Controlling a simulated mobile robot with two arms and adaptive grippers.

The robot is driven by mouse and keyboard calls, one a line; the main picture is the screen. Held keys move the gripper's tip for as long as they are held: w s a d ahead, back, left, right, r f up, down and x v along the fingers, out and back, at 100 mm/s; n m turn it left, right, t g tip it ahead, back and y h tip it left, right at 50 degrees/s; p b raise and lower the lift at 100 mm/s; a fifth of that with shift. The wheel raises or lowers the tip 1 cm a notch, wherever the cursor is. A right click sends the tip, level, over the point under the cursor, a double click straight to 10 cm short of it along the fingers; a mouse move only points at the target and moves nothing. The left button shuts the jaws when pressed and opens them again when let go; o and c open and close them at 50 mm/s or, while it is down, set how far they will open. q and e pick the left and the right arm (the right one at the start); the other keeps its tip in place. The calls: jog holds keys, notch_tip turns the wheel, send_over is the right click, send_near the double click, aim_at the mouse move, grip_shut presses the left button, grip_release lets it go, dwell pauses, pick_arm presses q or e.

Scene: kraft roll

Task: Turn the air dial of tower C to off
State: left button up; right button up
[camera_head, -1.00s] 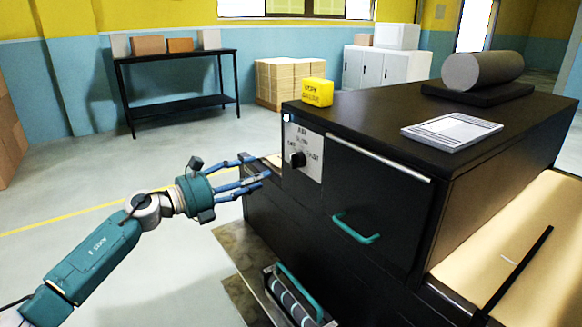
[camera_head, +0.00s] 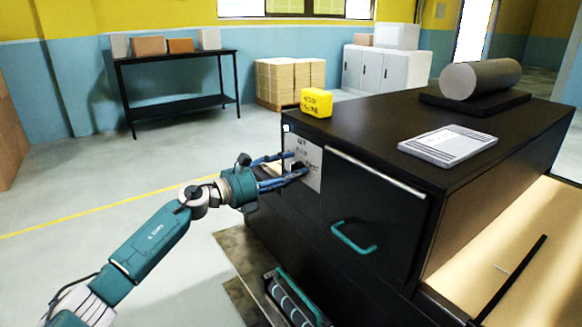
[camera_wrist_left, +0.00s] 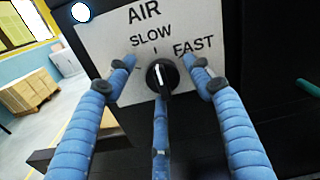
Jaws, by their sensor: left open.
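The air dial (camera_wrist_left: 161,76) is a round black knob with a white pointer line, on a white plate (camera_wrist_left: 100,45) marked AIR, SLOW and FAST. In the left wrist view the pointer is near upright, between SLOW and FAST. The plate (camera_head: 314,155) is on the black tower (camera_head: 372,187) in the head view. My left gripper (camera_head: 301,165) is open, with its blue fingers around the dial; I cannot tell whether they touch it. In the left wrist view its fingers (camera_wrist_left: 160,70) stand left, right and below the dial. My right gripper is not in view.
A teal handle (camera_head: 353,237) sticks out from the tower's door, right of the plate. A yellow block (camera_head: 317,102), a white printed pad (camera_head: 447,145) and a grey roll (camera_head: 480,78) lie on top. A teal-handled roller unit (camera_head: 291,297) stands low in front. Floor at left is clear.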

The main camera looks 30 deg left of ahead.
pick_arm(q)
jog(key=shift+w+d, duration=0.15)
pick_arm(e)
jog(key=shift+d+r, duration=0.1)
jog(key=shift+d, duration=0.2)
pick_arm(q)
jog(key=c, duration=1.1)
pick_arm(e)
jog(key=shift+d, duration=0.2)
